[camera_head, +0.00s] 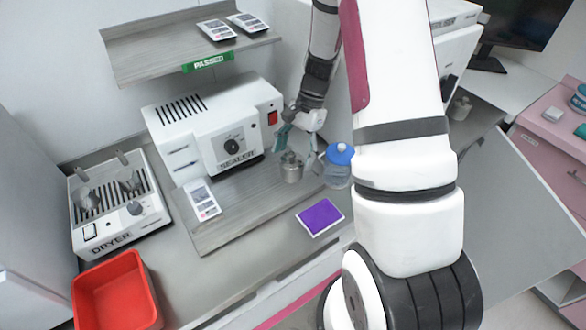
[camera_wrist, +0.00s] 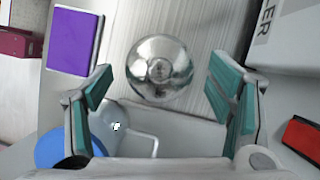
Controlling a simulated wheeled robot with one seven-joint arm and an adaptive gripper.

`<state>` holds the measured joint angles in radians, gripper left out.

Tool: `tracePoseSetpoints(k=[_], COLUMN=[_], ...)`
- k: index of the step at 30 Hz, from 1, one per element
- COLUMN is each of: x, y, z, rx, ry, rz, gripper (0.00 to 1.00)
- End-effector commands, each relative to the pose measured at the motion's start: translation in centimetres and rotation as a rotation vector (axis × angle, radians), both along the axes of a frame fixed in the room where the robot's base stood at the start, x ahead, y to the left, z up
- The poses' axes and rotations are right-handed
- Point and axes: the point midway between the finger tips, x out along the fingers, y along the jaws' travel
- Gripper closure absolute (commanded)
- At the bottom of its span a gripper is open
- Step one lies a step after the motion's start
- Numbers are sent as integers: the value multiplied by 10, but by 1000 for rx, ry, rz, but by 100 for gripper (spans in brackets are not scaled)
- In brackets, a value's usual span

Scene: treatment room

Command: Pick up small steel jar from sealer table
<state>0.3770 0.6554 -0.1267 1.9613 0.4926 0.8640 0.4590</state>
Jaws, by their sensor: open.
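The small steel jar (camera_head: 291,167) stands upright on the grey board of the sealer table (camera_head: 232,214), just right of the white sealer (camera_head: 222,128). In the wrist view the jar's shiny round lid (camera_wrist: 160,70) lies ahead of the fingertips, about midway between them. My gripper (camera_head: 300,137) is beside the jar in the head view, and the jar is not held. In the wrist view my gripper (camera_wrist: 158,92) is open, with teal pads spread to the left and right of the jar.
A clear jar with a blue lid (camera_head: 339,155) stands close to the right of the steel jar. A purple pad (camera_head: 320,216) lies in front. Farther left are a printed packet (camera_head: 203,200), the dryer (camera_head: 117,200) and a red bin (camera_head: 117,292). A shelf (camera_head: 150,52) hangs above.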

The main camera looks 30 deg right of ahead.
Motion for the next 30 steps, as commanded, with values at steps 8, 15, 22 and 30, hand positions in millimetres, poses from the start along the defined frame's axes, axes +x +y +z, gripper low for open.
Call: tracePoseSetpoints(k=[8,15,22,30], x=[-3,-3,-3,-3], y=[13,13,13,13], z=[-28,-29,-29,-29], rx=[1,-1,-1,0], ry=[1,0,0,0], rz=[0,0,0,0], gripper=[25,25,75,81])
